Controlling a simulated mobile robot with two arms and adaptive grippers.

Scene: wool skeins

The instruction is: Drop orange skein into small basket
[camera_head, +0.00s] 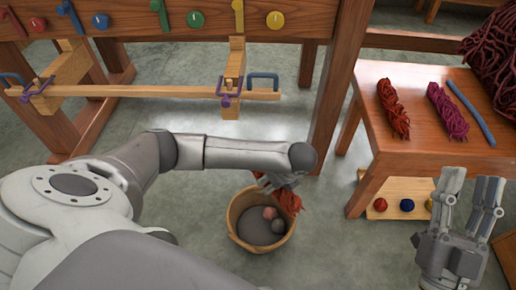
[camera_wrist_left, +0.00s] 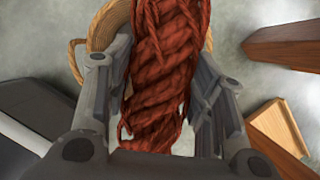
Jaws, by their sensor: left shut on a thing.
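The orange-red skein (camera_head: 291,201) is a twisted bundle of thick yarn, held between the fingers of my left gripper (camera_head: 275,182). The left wrist view shows the skein (camera_wrist_left: 165,70) running lengthwise between the two fingers. The small basket (camera_head: 262,248) is a round tan basket on the floor, with a few ball-like things inside. The skein hangs over the basket's upper right rim, and the wrist view shows part of the basket (camera_wrist_left: 108,32) behind it. How high the skein is above the rim is hard to tell. My right gripper (camera_head: 470,185) is open and empty at lower right.
A wooden stool (camera_head: 420,75) at right bears another red-orange skein (camera_head: 393,108), a magenta skein (camera_head: 447,110) and a blue stick (camera_head: 470,112). Below it is a board (camera_head: 400,190) with small coloured balls. A wooden frame (camera_head: 180,20) stands behind. Grey floor surrounds the basket.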

